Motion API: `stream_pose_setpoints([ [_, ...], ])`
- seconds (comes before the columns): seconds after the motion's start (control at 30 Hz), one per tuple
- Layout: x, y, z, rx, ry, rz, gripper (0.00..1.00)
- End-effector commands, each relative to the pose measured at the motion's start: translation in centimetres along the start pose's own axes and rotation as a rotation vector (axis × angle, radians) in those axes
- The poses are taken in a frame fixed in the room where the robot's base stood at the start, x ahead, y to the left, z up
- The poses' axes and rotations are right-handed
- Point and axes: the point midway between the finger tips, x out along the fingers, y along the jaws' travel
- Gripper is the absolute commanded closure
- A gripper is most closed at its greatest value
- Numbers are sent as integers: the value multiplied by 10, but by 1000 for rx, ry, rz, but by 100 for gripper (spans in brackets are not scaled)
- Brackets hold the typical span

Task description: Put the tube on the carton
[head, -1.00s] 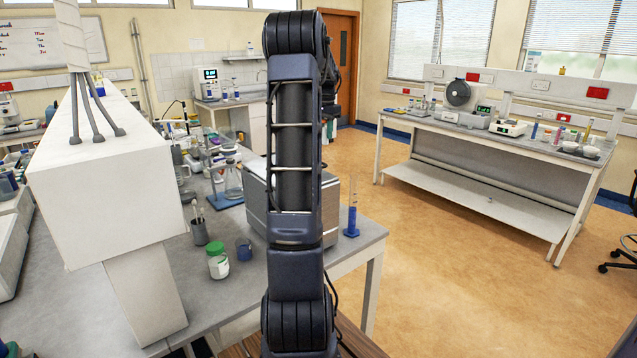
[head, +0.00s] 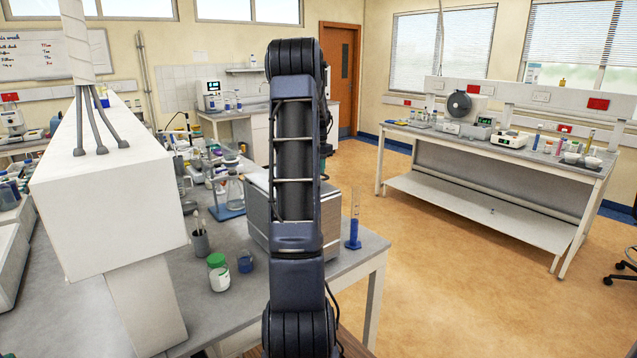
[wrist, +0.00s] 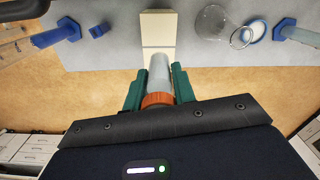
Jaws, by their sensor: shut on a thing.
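In the wrist view my gripper (wrist: 158,84) has green fingers, one on each side of a pale tube (wrist: 159,70) with an orange cap. It is shut on the tube, with the cap towards the gripper body and the pale end pointing away. A cream box, which looks like the carton (wrist: 158,28), stands straight ahead at the top of the wrist view. The tube's far end overlaps the box's lower edge in the picture; I cannot tell whether they touch. In the head view my arm hides the gripper and the tube, and I cannot make out the carton.
In the head view, a grey metal box (head: 258,222), a green-lidded jar (head: 218,275) and a blue-based cylinder (head: 354,230) stand on the near bench.

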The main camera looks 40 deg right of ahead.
Motion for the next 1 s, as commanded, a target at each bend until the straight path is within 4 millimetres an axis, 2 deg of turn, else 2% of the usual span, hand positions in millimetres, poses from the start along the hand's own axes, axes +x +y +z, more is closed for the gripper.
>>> stream_pose_setpoints([
  [0.1,12,0,0,1,0,0,96],
  [0.27,19,1,0,1,0,0,96],
  [0.6,57,1,0,1,0,0,96],
  [0.97,60,1,0,1,1,0,96],
  [1.0,61,1,0,1,1,0,70],
])
